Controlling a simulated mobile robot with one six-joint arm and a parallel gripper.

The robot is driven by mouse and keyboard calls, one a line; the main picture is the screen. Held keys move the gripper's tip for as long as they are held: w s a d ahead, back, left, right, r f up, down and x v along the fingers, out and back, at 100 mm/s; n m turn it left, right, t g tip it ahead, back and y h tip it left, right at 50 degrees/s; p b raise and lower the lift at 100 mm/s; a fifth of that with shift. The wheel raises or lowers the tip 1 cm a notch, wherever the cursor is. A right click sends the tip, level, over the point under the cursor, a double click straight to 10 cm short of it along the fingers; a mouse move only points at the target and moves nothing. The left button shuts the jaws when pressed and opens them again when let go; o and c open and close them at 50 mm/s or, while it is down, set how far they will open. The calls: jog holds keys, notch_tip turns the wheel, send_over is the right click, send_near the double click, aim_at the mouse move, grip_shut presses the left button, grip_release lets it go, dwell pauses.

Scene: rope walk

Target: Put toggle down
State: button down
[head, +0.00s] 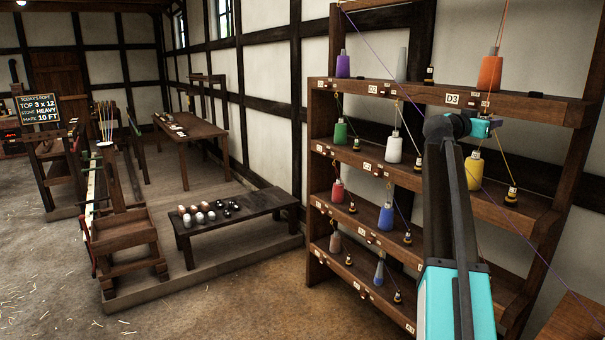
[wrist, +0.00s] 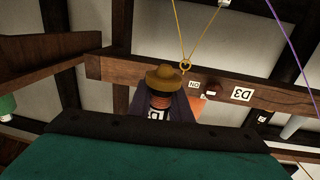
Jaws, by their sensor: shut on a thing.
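My gripper (head: 496,121) is in front of the rack, just below the shelf edge labelled D3. In the wrist view my gripper (wrist: 159,107) has its two dark fingers shut on the sides of a small piece, which I take as the toggle (wrist: 165,78). It has a round mustard-brown cap and an orange-red ribbed body, with a white tag below bearing dark letters. Its lower end is hidden by the gripper body. I cannot make it out in the head view. The D3 label (wrist: 242,93) shows upside down behind it, beside a small knob (wrist: 209,87).
The wooden rack (head: 446,98) holds coloured cones, small pieces and threads. The yellow cone (head: 473,171) stands close below my gripper, the orange cone (head: 490,73) above. A purple thread (head: 390,65) crosses nearby. A low bench (head: 235,222) stands left; the floor before it is open.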

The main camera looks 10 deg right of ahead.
jog(key=w+a+f+n+t+y+b, duration=0.1)
jog(key=w+a+f+n+t+y, duration=0.15)
jog(key=w+a+f, duration=0.4)
jog(key=w+a+f+n+t+y+b, duration=0.1)
jog(key=w+a+f+n+t, duration=0.15)
jog(key=a+f, duration=0.65)
jog(key=w+a+f+n+t+y+b, duration=0.1)
jog(key=w+a+f+t+y, duration=0.3)
jog(key=a, duration=0.7)
jog(key=a+f+n+t+y+b, duration=0.15)
jog(key=a+f+n+y, duration=0.4)
jog(key=a, duration=0.85)
jog(key=a+f+n+t+y, duration=0.2)
jog(key=a+f, duration=0.6)
jog(key=a, duration=0.6)
jog(key=s+a+r+n+y, duration=0.1)
jog(key=s+a+r+y, duration=0.1)
jog(key=s+a+r, duration=0.1)
jog(key=shift+s+r, duration=0.35)
jog(key=shift+r, duration=0.25)
jog(key=shift+t, duration=0.25)
